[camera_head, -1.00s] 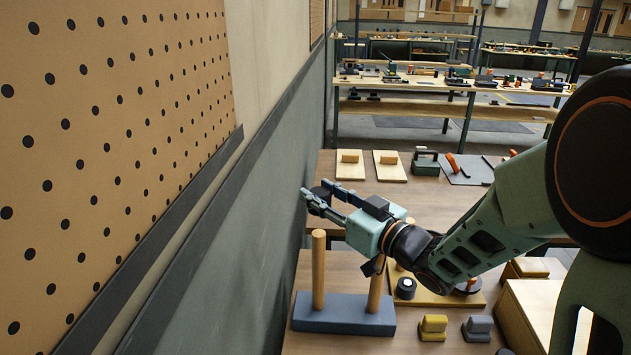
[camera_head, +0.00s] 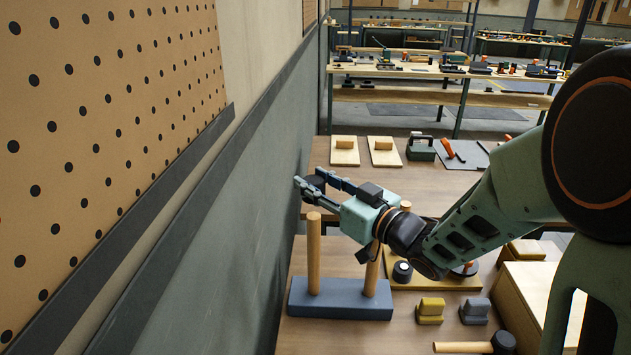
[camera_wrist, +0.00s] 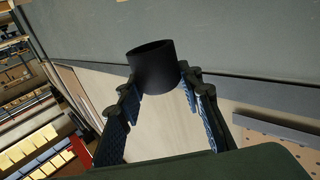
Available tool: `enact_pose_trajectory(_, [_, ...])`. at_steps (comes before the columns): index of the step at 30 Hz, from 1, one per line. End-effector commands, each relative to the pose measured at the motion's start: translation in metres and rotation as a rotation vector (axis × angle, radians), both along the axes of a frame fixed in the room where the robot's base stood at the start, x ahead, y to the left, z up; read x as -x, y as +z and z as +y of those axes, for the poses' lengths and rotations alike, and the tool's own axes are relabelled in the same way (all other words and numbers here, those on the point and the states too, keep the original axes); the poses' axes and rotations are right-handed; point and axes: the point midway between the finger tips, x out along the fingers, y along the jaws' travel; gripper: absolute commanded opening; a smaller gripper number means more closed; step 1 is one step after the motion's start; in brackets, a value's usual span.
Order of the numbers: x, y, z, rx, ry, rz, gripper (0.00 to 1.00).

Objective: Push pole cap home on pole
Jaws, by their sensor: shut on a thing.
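The pole cap is a short black cylinder (camera_head: 315,184), held between the fingertips of my gripper (camera_head: 309,179). In the wrist view the cap (camera_wrist: 152,66) shows as a dark round piece with a rim, tilted in the picture, with the blue-padded fingers of my gripper (camera_wrist: 160,84) on both sides. Two upright wooden poles stand on a blue base (camera_head: 340,303): a left pole (camera_head: 314,255) and a right pole (camera_head: 372,272). The left pole's top is bare and shows just below the cap in the head view; the depth gap is unclear. My gripper partly hides the right pole's top.
A pegboard wall (camera_head: 110,110) stands close on the left. A wooden board (camera_head: 435,284) with a black round piece (camera_head: 402,271), a yellow block (camera_head: 430,310), a grey block (camera_head: 475,310) and a mallet (camera_head: 505,342) lie right of the base. Another table lies behind.

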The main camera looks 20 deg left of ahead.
Motion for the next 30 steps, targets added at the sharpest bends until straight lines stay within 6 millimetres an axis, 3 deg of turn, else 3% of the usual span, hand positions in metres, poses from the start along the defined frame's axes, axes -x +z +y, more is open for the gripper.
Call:
enact_pose_trajectory(3, [0.000,-0.017,0.000,0.000,-0.001,0.000,0.10])
enact_pose_trajectory(10, [0.000,-0.034,0.000,0.000,-0.001,-0.001,0.10])
enact_pose_trajectory(30, [0.000,-0.036,0.000,-0.001,0.000,-0.001,0.10])
